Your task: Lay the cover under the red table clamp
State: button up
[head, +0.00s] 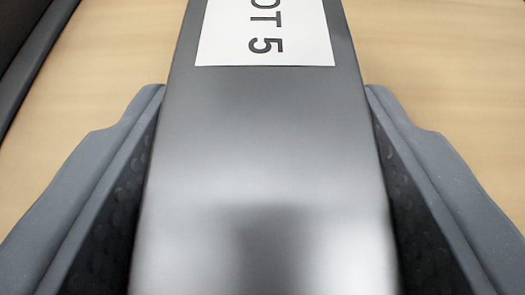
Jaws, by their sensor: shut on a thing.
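A long grey metal piece (262,140), which looks like the cover, fills the middle of the head view and runs from the bottom edge to the top edge. It has a white label (264,35) with dark lettering that reads "OT 5" sideways. My gripper (265,95) has one grey finger on each side of the piece, with dark ribbed pads against its long edges, and is shut on it. Both ends of the piece are out of view. The red table clamp does not show in this view.
A light wooden surface (440,60) lies below on both sides and looks bare on the right. A dark edge or object (28,50) runs along the upper left corner; I cannot tell what it is.

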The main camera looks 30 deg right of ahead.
jog(key=o, duration=1.2)
jog(key=shift+r, duration=0.1)
jog(key=p+v, duration=0.2)
jog(key=v, duration=1)
jog(key=shift+a, duration=0.1)
